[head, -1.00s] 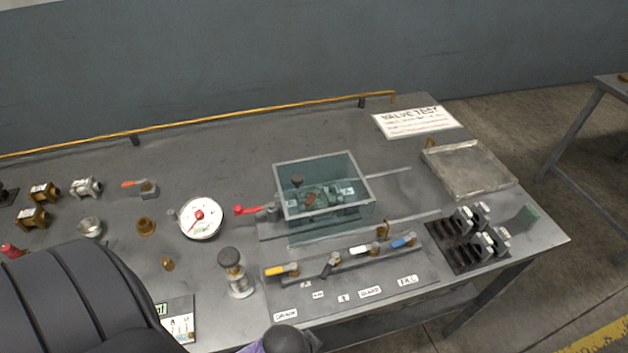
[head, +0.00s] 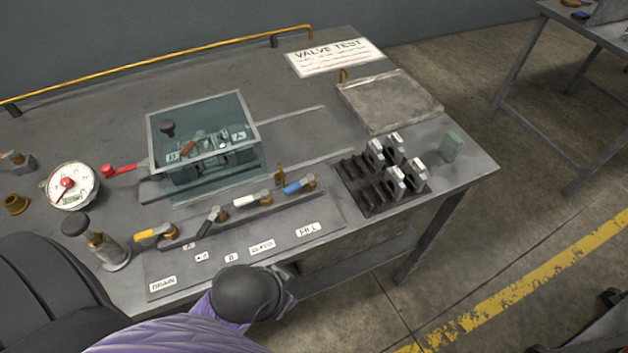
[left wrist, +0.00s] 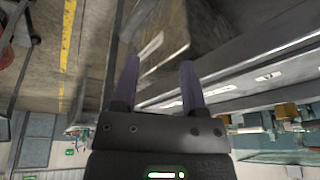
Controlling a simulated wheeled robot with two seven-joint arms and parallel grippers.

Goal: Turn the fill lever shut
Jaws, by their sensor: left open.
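The fill lever is the blue-handled lever (head: 297,186) at the right end of the valve row in the head view. Its handle lies roughly along the pipe, and the FILL label (head: 307,229) is below it on the panel. My left wrist shows in front of the bench edge, below the panel, apart from the lever; its fingers are mostly hidden there. In the left wrist view my left gripper (left wrist: 160,82) is open and empty, two purple fingers apart. My right gripper is not in view.
A black rack (head: 372,207) with grey parts is close on the right. A flat grey tray (head: 388,100) lies behind the rack.

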